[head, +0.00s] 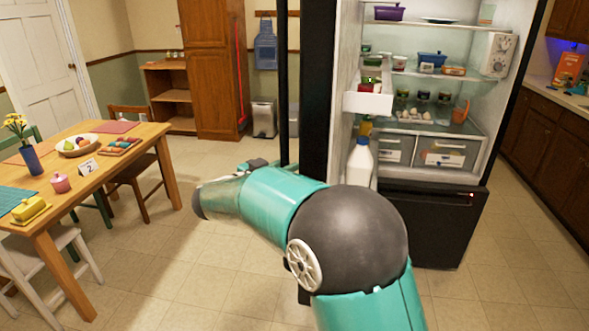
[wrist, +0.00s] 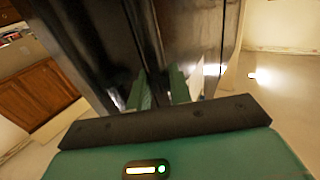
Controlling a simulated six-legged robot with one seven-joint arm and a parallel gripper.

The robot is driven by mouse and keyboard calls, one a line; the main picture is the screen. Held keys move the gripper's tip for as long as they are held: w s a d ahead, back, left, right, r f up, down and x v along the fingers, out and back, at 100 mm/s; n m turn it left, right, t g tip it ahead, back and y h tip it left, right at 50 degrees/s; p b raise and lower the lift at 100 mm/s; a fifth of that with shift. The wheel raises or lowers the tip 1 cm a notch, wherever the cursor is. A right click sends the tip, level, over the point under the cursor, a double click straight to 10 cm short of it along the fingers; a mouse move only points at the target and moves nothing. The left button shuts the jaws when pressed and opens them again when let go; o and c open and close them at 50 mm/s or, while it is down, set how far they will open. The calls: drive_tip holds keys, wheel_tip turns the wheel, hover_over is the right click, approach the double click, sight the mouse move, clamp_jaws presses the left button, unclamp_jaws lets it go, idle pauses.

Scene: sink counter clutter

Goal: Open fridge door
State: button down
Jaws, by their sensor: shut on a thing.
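The fridge (head: 425,120) stands right of centre in the head view, its lit inside with shelves in plain sight. Its black door (head: 318,90) is swung wide open and seen nearly edge-on, with milk and small items in its inner racks. The long dark door handle (head: 282,80) stands upright left of the door. My gripper (wrist: 158,88) shows green fingers on either side of the dark handle in the wrist view, shut on it. In the head view my arm hides most of the gripper and the lower part of the door.
A wooden dining table (head: 110,165) with chairs stands on the left. A wooden cabinet (head: 212,70) and a bin (head: 264,118) are at the back. A counter (head: 545,115) runs along the right. Tiled floor (head: 175,240) is clear between the table and my arm.

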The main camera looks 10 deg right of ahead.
drive_tip(key=shift+w, duration=0.1)
idle(0.3)
drive_tip(key=c, duration=1.3)
unclamp_jaws()
drive_tip(key=shift+a, duration=0.1)
drive_tip(key=v, duration=1.3)
drive_tip(key=shift+s+a, duration=0.25)
